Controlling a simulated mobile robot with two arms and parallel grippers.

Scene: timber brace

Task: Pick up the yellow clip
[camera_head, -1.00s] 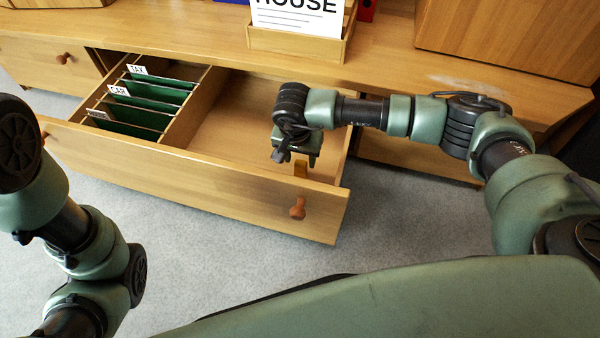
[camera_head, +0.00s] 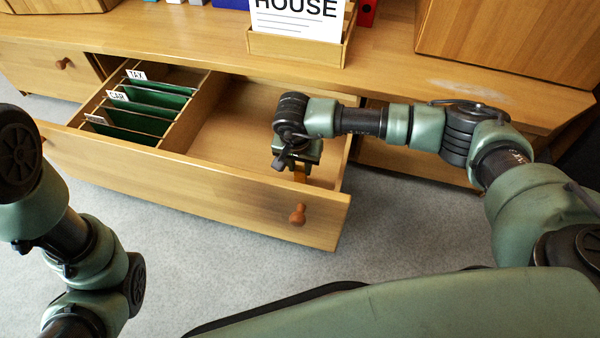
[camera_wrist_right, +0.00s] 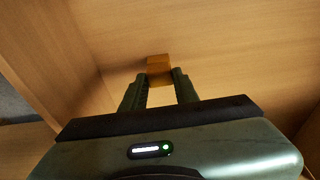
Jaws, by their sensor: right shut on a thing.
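The yellow clip (camera_wrist_right: 158,66) is a small orange-yellow block between the fingertips of my right gripper (camera_wrist_right: 160,78) in the right wrist view. In the head view the clip (camera_head: 300,175) shows just below my right gripper (camera_head: 298,166), inside the right part of the open drawer. My right gripper is shut on the clip and points down. How far the clip is above the drawer floor is hard to tell. My left arm is at the left edge of the head view; its gripper is not in view.
The open drawer (camera_head: 200,190) has a front wall with a wooden knob (camera_head: 297,214). Green hanging files (camera_head: 150,100) with TAX and CAR tabs fill its left part, behind a divider. A wooden holder (camera_head: 300,45) with a HOUSE sheet (camera_head: 298,18) stands on the cabinet top.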

